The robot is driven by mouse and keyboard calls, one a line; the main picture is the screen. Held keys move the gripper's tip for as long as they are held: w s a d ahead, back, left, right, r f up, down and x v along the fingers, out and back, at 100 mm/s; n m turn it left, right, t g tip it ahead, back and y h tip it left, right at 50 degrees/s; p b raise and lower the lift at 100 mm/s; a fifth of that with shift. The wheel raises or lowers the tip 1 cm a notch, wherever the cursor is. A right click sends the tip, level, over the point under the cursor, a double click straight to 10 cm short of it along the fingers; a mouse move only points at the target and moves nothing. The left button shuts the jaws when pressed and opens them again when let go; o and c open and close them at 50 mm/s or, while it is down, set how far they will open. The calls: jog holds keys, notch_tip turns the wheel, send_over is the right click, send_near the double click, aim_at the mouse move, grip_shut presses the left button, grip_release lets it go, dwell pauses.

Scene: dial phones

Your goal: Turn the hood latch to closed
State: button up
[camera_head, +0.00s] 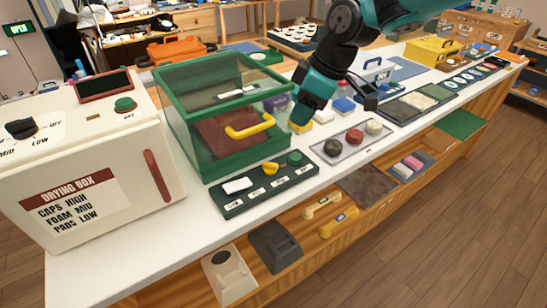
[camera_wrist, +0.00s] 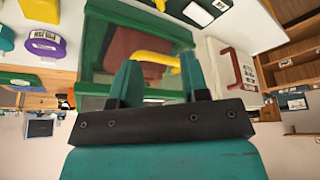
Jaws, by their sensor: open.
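A clear hood with a green frame (camera_head: 222,66) stands on the white bench. In front lies a dark panel (camera_head: 265,190) with a white switch (camera_head: 237,185), a yellow knob (camera_head: 270,168) and a green button (camera_head: 294,158). I cannot tell for sure which part is the latch. My gripper (camera_head: 299,122) is beside the hood's right front corner. In the wrist view my gripper (camera_wrist: 158,62) is open and empty, with the yellow handle (camera_wrist: 157,58) beyond its fingers.
A cream drying box (camera_head: 85,160) stands left of the hood. Right of the panel is a grey tray (camera_head: 352,141) with several round pieces. Small coloured items stand behind my gripper. The bench's front strip is clear.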

aim_at(272, 163)
jog(key=p+x, duration=0.1)
jog(key=x, duration=1.5)
jog(key=shift+w+a+f, duration=0.1)
jog(key=shift+a+f, duration=0.1)
jog(key=shift+f, duration=0.15)
jog(key=shift+c, duration=0.2)
grip_shut()
